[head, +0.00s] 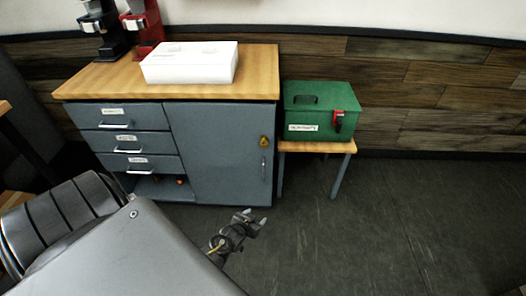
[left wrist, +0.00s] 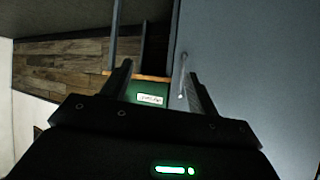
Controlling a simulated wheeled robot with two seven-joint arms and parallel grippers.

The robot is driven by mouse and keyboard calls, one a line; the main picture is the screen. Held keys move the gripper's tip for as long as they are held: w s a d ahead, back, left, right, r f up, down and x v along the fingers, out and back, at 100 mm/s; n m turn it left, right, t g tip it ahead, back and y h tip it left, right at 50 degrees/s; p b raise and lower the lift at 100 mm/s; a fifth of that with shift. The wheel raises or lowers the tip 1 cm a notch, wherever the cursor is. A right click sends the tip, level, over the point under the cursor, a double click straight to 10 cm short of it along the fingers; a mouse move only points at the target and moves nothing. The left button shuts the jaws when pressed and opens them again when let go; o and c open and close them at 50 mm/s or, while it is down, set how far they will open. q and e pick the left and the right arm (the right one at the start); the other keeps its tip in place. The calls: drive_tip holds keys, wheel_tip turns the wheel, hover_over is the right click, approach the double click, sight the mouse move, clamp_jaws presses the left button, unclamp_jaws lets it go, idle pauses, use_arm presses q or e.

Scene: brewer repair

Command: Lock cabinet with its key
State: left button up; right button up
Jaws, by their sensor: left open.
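The grey-blue cabinet (head: 215,150) stands against the wall, with its door at the right closed flush. A small yellow piece (head: 264,141) sits on the door near its right edge, above the vertical handle (head: 263,167). I cannot tell whether it is the lock alone or has the key in it. My left gripper (head: 250,218) is open and empty, in front of and below the door. The left wrist view shows its spread fingers (left wrist: 162,85), with the door handle (left wrist: 183,75) beyond them and nothing between them. My right gripper is out of view.
A green box (head: 310,112) with a red latch stands on a small wooden table (head: 320,147) right of the cabinet. A white box (head: 190,65) and two coffee machines are on the cabinet top. Several drawers are at its left. Floor at right is clear.

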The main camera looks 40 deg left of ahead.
use_arm(q)
drive_tip(key=w+a+r+n+t+y+b, duration=0.1)
drive_tip(key=w+a+r+t+y+b, duration=0.1)
drive_tip(key=w+a+r+t+b, duration=0.4)
drive_tip(key=n+y, duration=0.1)
approach(262, 146)
drive_tip(key=b+x, duration=0.1)
drive_tip(key=x, duration=0.9)
drive_tip(key=shift+w+f, duration=0.1)
drive_tip(key=shift+f, duration=0.1)
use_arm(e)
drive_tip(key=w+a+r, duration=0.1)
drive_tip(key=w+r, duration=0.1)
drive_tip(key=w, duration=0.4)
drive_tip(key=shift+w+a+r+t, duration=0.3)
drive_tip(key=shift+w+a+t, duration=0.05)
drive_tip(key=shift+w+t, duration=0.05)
use_arm(q)
drive_tip(key=c, duration=1)
